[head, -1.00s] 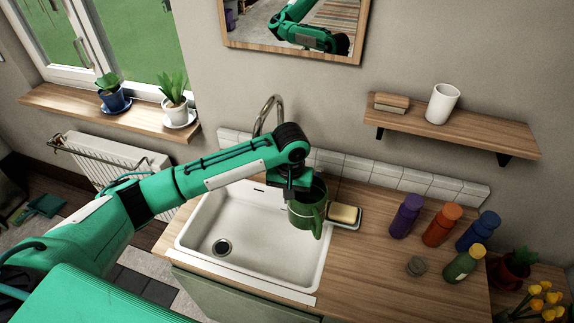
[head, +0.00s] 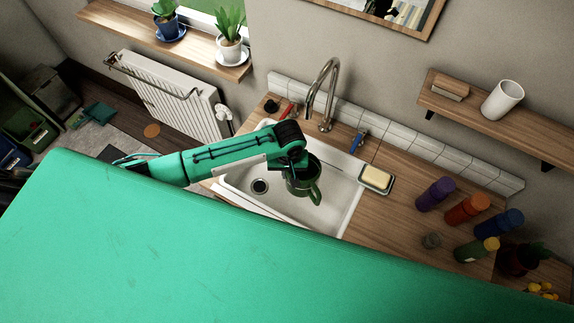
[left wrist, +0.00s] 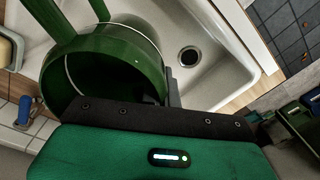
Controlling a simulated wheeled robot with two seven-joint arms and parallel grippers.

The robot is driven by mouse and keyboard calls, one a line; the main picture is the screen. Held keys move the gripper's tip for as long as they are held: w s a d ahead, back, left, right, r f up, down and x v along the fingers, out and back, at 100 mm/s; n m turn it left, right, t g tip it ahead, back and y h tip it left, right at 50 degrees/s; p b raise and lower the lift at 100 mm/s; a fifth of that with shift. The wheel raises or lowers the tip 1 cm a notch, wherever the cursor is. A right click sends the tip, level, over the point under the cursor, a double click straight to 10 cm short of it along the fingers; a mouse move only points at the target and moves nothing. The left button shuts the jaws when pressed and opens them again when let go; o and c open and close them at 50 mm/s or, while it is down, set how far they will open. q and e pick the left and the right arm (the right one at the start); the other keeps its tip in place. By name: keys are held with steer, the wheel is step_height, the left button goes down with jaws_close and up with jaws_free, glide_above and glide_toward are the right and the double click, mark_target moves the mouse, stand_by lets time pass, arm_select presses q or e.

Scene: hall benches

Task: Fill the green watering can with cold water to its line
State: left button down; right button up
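My left gripper (head: 296,170) is shut on the green watering can (head: 304,184), holding it over the white sink (head: 335,217). The can also shows in the left wrist view (left wrist: 150,62), with its open mouth, a pale line round its inner wall and its handle. Its inside is dark; I cannot tell whether water is in it. The steel tap (head: 328,92) stands behind the sink, its spout apart from the can. A red lever (head: 290,111) is left of the tap and a blue lever (head: 359,139) right of it. My right gripper is out of view.
A soap dish with yellow soap (head: 376,178) sits right of the sink. Several coloured bottles (head: 467,209) stand on the wooden counter (head: 403,214). A shelf (head: 485,110) hangs above. The sink drain (head: 260,186) is clear.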

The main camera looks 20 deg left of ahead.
arm_select(q)
steer(key=f, duration=0.1)
steer(key=w+f, duration=0.1)
steer(key=f, duration=0.1)
steer(key=f+b, duration=0.1)
steer(key=f, duration=0.1)
steer(key=shift+w+a, duration=0.2)
steer(key=shift+w, duration=0.15)
steer(key=shift+w+a+f+b, duration=0.2)
steer(key=shift+w+f+b, duration=0.6)
steer(key=shift+f+b, duration=1.15)
steer(key=shift+w+a+f+b, duration=0.15)
steer(key=shift+w+f+b, duration=0.7)
steer(key=shift+f+b, duration=1.05)
steer(key=shift+w+a+f+b, duration=0.2)
steer(key=shift+w+f+b, duration=0.85)
steer(key=shift+b, duration=1.55)
steer(key=shift+s+f, duration=0.3)
steer(key=shift+f, duration=0.15)
steer(key=c, duration=1.6)
jaws_free()
